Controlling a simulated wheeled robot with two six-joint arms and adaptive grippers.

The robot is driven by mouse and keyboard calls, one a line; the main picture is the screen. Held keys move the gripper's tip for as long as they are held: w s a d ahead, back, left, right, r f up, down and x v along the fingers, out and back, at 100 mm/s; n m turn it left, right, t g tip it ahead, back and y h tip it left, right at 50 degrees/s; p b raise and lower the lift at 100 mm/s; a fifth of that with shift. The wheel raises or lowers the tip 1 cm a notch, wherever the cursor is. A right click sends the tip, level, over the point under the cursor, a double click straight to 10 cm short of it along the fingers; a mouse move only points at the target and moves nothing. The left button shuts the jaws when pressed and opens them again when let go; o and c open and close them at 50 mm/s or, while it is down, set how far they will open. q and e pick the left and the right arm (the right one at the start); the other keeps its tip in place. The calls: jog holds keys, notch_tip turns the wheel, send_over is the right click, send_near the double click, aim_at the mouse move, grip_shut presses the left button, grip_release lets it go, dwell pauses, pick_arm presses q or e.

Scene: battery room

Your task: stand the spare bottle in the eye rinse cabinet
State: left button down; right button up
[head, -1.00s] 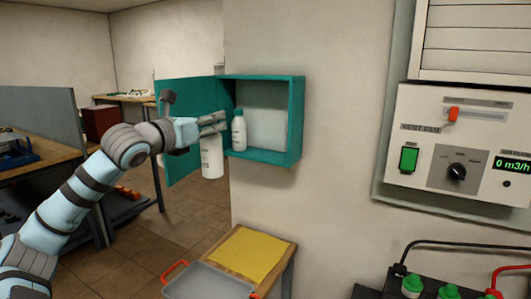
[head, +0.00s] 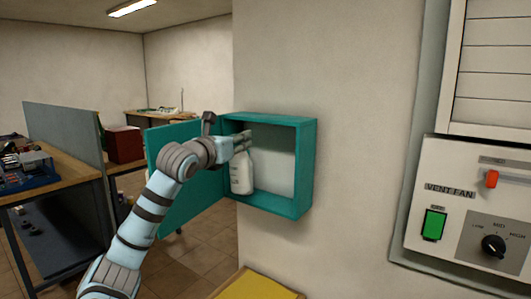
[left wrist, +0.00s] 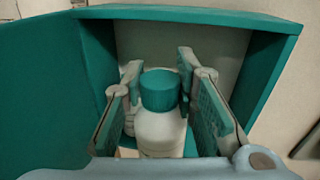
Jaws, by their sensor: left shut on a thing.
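The spare bottle (head: 242,175), white, is upright at the left part of the teal eye rinse cabinet's (head: 309,170) opening. I cannot tell whether its base touches the cabinet floor. My left gripper (head: 243,142) is shut on its upper part. In the left wrist view the teal cap (left wrist: 160,90) and white shoulders of the spare bottle (left wrist: 160,130) lie between the fingers of the left gripper (left wrist: 158,75), with the cabinet (left wrist: 262,80) around them. A white shape behind, at left, is mostly hidden. My right gripper is out of view.
The cabinet door (head: 165,165) stands open to the left, beside my left arm. A yellow mat (head: 258,287) lies below the cabinet. A vent fan panel (head: 470,205) is on the wall at right. A workbench (head: 70,170) stands at left.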

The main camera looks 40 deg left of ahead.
pick_arm(q)
jog(key=p, duration=0.4)
send_over(273, 151)
jog(key=v, duration=0.5)
jog(key=shift+w+a, duration=0.15)
jog(key=shift+w, duration=0.05)
notch_tip(273, 151, down, 6)
jog(key=shift+w+a+f, duration=0.1)
jog(key=shift+a+f, duration=0.05)
jog(key=shift+f, duration=0.1)
jog(key=shift+w+f, duration=0.2)
jog(key=shift+f, duration=0.25)
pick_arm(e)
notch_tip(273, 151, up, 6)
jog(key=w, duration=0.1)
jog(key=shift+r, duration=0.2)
pick_arm(q)
jog(key=c, duration=1.3)
grip_release()
jog(key=shift+f, duration=0.1)
jog(key=shift+s, duration=0.15)
